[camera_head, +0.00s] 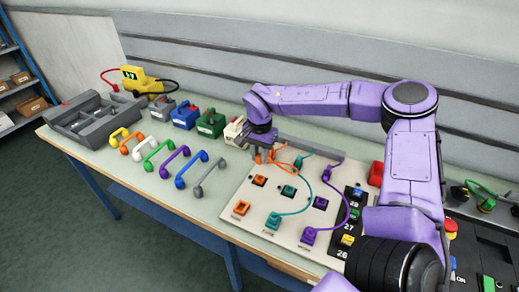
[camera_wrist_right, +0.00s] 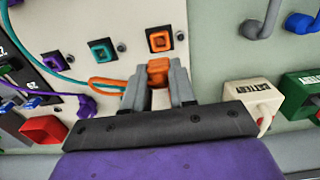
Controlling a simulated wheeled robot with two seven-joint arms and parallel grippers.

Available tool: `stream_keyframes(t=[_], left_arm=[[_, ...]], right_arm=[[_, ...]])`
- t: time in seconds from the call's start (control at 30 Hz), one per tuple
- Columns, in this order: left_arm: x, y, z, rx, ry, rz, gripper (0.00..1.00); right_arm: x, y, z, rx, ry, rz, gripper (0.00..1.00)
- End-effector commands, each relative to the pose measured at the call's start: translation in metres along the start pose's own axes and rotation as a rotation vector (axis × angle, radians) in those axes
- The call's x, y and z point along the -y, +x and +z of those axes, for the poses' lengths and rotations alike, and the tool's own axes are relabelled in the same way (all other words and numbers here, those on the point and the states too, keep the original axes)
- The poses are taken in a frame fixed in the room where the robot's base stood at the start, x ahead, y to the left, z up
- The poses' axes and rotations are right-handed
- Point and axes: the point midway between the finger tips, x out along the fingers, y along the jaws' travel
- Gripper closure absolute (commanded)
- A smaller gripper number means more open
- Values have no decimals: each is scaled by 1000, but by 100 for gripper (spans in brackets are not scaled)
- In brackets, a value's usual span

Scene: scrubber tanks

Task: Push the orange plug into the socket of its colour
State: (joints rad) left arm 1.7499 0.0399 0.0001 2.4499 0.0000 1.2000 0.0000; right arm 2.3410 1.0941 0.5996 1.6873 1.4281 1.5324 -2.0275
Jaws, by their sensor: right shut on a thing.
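My right gripper (camera_wrist_right: 158,88) is shut on the orange plug (camera_wrist_right: 158,72), which sits between the two grey fingertips. In the head view the right gripper (camera_head: 263,157) is at the far left part of the socket board, and the plug is mostly hidden there. An orange socket (camera_wrist_right: 159,40) with a dark square opening is just beyond the plug in the wrist view; a gap shows between them. This orange socket also shows in the head view (camera_head: 259,180). An orange cable (camera_head: 297,176) curves over the board. My left gripper is not in view.
The pale board (camera_head: 255,228) also carries teal sockets (camera_head: 289,191), purple sockets (camera_head: 320,203) and another orange fitting (camera_head: 242,208). Teal (camera_head: 309,190) and purple cables (camera_head: 346,205) loop across it. A white battery block (camera_wrist_right: 252,101) is close beside the gripper. Coloured handles (camera_head: 175,161) lie left.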

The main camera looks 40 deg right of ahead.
Motion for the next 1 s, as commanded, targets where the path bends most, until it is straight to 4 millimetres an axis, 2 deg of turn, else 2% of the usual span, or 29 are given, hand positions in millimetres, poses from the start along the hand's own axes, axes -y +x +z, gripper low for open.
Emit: stream_keyframes(t=[0.03, 0.6, 1.0], left_arm=[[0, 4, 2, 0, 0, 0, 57], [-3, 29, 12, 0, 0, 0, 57], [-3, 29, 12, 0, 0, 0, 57]], right_arm=[[0, 7, 0, 1, 0, 1, 100], [0, 60, 0, 0, 0, 1, 100], [0, 63, 0, 0, 0, 0, 100]])
